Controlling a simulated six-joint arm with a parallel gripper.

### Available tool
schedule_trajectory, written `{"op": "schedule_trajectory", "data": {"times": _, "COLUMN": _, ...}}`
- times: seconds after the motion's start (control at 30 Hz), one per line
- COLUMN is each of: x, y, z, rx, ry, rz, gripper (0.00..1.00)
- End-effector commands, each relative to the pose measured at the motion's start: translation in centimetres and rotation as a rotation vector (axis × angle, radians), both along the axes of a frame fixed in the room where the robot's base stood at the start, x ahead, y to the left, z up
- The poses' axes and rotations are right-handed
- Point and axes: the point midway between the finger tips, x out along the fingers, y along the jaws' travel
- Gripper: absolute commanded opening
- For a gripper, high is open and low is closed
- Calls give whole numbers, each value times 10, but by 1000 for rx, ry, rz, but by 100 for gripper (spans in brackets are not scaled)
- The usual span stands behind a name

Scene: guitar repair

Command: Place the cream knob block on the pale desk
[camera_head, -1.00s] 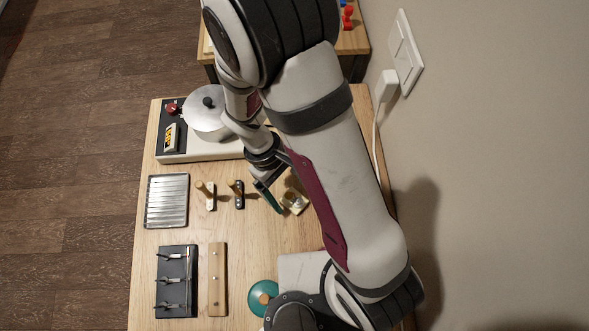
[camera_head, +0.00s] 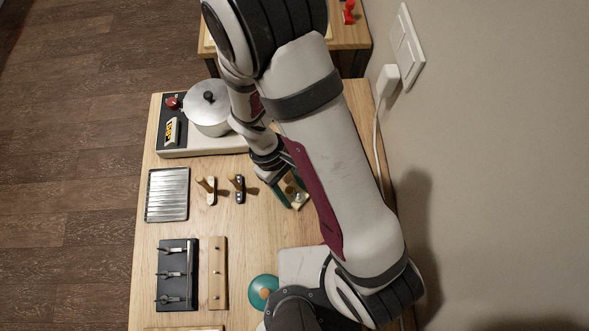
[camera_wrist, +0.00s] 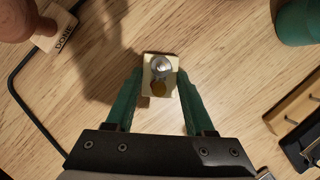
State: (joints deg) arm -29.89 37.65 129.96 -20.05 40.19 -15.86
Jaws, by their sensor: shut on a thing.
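The cream knob block (camera_wrist: 148,72), a small pale block with a shiny metal knob on top, sits between the green fingers of my gripper (camera_wrist: 160,88) in the wrist view. The fingers are shut on its sides. In the head view my gripper (camera_head: 285,189) is over the middle of the light wooden desk (camera_head: 222,224), right of two upright stamps. The cream block (camera_head: 300,200) shows there partly, beside my arm. I cannot tell whether its underside touches the desk.
A ribbed metal tray (camera_head: 167,194), two wooden-handled stamps (camera_head: 207,190), a black hook board (camera_head: 177,274), a wooden rail (camera_head: 218,273) and a teal round thing (camera_head: 258,290) lie around. A pot (camera_head: 207,112) stands at the back. A second wooden table (camera_head: 345,62) lies beyond.

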Motion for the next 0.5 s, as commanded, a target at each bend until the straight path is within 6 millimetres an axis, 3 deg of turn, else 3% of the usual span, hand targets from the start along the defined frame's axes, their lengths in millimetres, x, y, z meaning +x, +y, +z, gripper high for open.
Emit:
{"op": "schedule_trajectory", "data": {"times": 0.17, "x": 1, "y": 0, "z": 5, "rx": 1, "ry": -3, "rz": 0, "gripper": 0}}
{"op": "schedule_trajectory", "data": {"times": 0.37, "x": 1, "y": 1, "z": 38, "rx": 2, "ry": -5, "rz": -1, "gripper": 0}}
{"op": "schedule_trajectory", "data": {"times": 0.5, "x": -3, "y": -29, "z": 58, "rx": 0, "ry": -3, "rz": -5, "gripper": 0}}
